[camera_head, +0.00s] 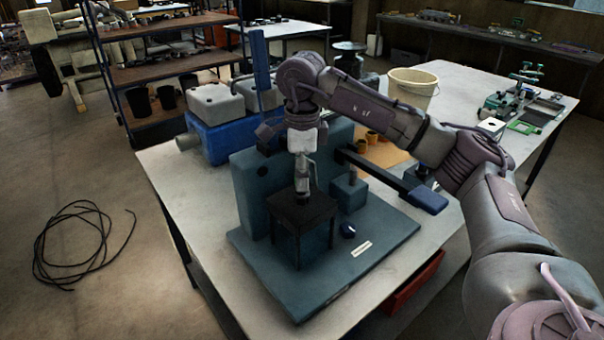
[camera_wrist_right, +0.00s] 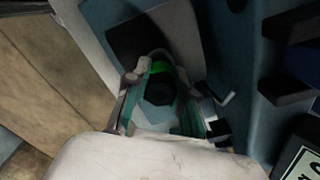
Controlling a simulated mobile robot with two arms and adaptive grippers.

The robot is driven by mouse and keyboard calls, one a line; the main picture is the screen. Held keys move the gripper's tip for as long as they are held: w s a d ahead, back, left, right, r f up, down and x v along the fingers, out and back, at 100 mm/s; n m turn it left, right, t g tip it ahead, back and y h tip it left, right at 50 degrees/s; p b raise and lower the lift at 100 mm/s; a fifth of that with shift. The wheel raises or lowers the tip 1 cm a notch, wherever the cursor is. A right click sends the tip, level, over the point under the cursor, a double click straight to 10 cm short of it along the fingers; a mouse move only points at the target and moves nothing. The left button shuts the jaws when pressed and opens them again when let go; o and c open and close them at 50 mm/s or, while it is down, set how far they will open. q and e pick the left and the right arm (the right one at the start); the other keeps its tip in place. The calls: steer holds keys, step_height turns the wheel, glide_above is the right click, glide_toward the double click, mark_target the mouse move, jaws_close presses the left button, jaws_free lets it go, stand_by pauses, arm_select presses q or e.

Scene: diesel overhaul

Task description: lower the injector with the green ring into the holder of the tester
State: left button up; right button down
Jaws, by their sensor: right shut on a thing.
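The tester (camera_head: 330,270) is a blue-green bench unit on the table, with a lever arm to its right. My right gripper (camera_head: 302,188) points down just above the holder. In the right wrist view the gripper (camera_wrist_right: 160,108) is shut on the injector (camera_wrist_right: 159,92), whose dark end and bright green ring (camera_wrist_right: 183,75) show between the fingers. The holder's dark top (camera_wrist_right: 135,42) lies beyond it. The injector's lower end is hidden, so I cannot tell whether it is inside the holder.
The tester's lever (camera_head: 395,180) sticks out to the right with a blue end. A blue box with grey blocks (camera_head: 215,135) stands behind left. A cream bucket (camera_head: 412,88) and orange cups stand behind the arm. The table's front left is bare.

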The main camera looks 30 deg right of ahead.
steer(key=shift+f+b, duration=0.4)
steer(key=shift+f, duration=0.3)
steer(key=c, duration=0.9)
jaws_free()
steer(key=o, duration=0.4)
steer(key=shift+r, duration=0.15)
